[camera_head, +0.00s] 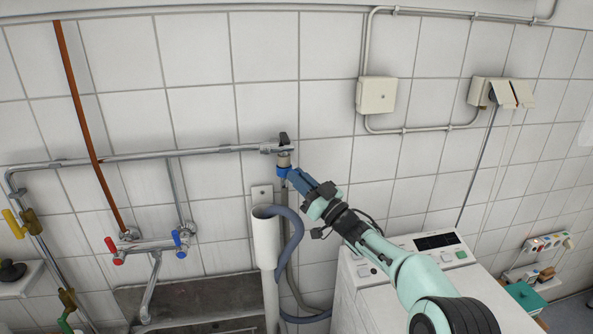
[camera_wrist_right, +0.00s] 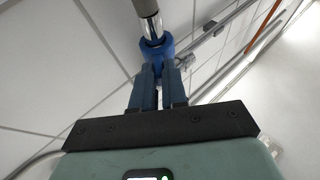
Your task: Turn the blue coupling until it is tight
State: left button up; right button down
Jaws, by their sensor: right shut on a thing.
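The blue coupling (camera_head: 284,171) sits at the lower end of the tap (camera_head: 283,150) on the wall pipe, with a grey hose hanging below it. My right gripper (camera_head: 293,176) reaches in from the lower right and is shut on the coupling. In the right wrist view the blue coupling (camera_wrist_right: 157,49) is a ring at the tips of the two dark blue fingers (camera_wrist_right: 158,76), with a shiny metal piece (camera_wrist_right: 151,26) next to it. The fingers hide part of the coupling. I cannot tell how tight it is. My left gripper is not in view.
A white standpipe (camera_head: 265,240) with a grey-blue hose (camera_head: 294,235) hooked in it stands just below left. A white washing machine (camera_head: 390,270) is under my right arm. A mixer tap (camera_head: 150,246) with red and blue handles is further left above a sink.

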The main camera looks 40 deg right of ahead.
jog(key=shift+w+d+r+n+g+y+p, duration=0.1)
jog(key=shift+d+n+g+y+p, duration=0.15)
jog(key=shift+n+y+p, duration=0.6)
jog(key=shift+d+n+g+y+p, duration=0.15)
jog(key=shift+d+n+y+p, duration=0.2)
jog(key=shift+y+p, duration=0.85)
jog(key=shift+y+b, duration=0.25)
jog(key=shift+b, duration=0.05)
jog(key=c, duration=1.2)
grip_release()
jog(key=shift+o, duration=0.2)
jog(key=b+v, duration=0.2)
jog(key=v, duration=1.1)
jog(key=shift+b, duration=0.35)
